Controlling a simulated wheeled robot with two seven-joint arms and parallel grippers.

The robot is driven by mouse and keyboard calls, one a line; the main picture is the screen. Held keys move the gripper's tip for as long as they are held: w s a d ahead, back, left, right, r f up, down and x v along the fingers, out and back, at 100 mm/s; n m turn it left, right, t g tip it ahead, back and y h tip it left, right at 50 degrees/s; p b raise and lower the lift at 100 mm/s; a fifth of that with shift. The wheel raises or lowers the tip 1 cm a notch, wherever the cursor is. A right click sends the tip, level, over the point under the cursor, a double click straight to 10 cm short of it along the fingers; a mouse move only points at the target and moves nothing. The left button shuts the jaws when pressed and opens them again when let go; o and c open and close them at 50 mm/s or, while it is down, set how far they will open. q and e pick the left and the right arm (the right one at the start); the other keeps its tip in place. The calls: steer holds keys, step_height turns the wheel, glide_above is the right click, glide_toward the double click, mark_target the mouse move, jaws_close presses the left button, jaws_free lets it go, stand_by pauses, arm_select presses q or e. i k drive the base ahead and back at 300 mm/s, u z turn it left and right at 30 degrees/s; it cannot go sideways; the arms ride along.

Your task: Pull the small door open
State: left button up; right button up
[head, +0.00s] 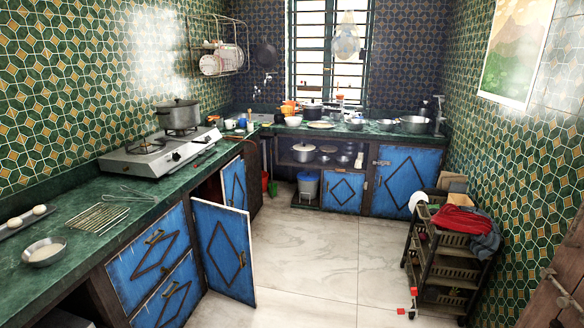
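Several blue cabinet doors with dark diamond trim show in the head view; I cannot tell for certain which is the small door. The smallest blue door (354,195), under the back counter, looks shut. A larger blue door (206,222) under the left counter stands swung out into the room. Behind it, another blue door (229,182) on the left side stands beside a dark gap and looks ajar. A wide blue door (388,185) at the back right looks shut. Neither of my grippers is in view.
A gas hotplate (130,162) with a pot (178,115) stands on the green left counter (92,250). A dark rolling cart (445,268) with red cloth stands at right. A brown wooden piece (545,305) fills the lower right corner. The middle floor (320,255) is clear.

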mark_target(342, 192)
steer(key=z, duration=0.2)
steer(key=i, duration=2.35)
steer(key=z, duration=0.6)
steer(key=i, duration=2.35)
steer(key=z, duration=0.35)
steer(key=i, duration=0.6)
steer(key=z, duration=0.05)
